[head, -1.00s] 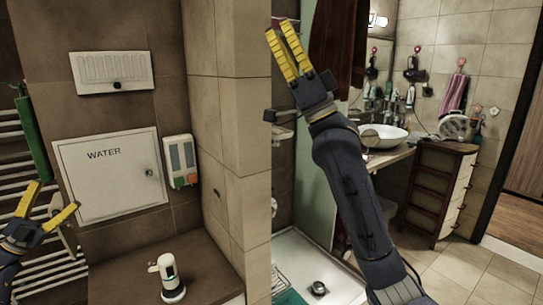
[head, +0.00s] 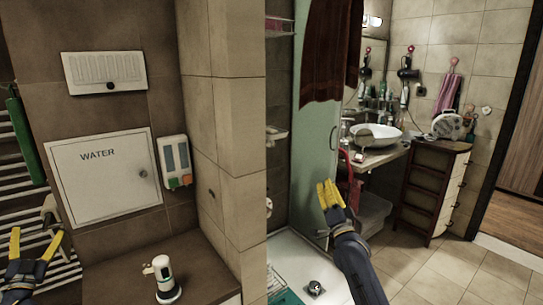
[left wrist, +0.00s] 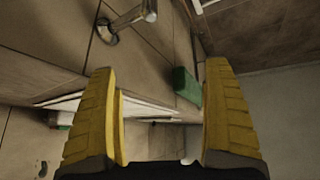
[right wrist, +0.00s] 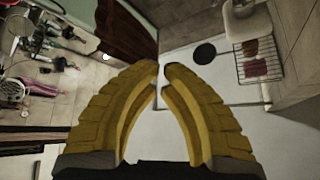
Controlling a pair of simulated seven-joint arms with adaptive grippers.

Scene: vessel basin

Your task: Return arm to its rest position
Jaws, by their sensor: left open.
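My left gripper (head: 37,243) is at the lower left of the head view, with its yellow fingers spread apart and nothing between them. The left wrist view shows the same wide gap between the fingers (left wrist: 160,120). My right gripper (head: 329,194) is right of the middle in the head view, its arm coming up from the bottom. In the right wrist view its yellow fingertips (right wrist: 162,72) come together at the tips, with nothing held between them.
A white WATER panel (head: 104,181) and a dispenser (head: 176,161) are on the left wall. A white device (head: 164,279) stands on the ledge below. A shower tray (head: 300,262), washbasin (head: 377,134) and dark cabinet (head: 428,182) are right. The floor (head: 450,280) there is clear.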

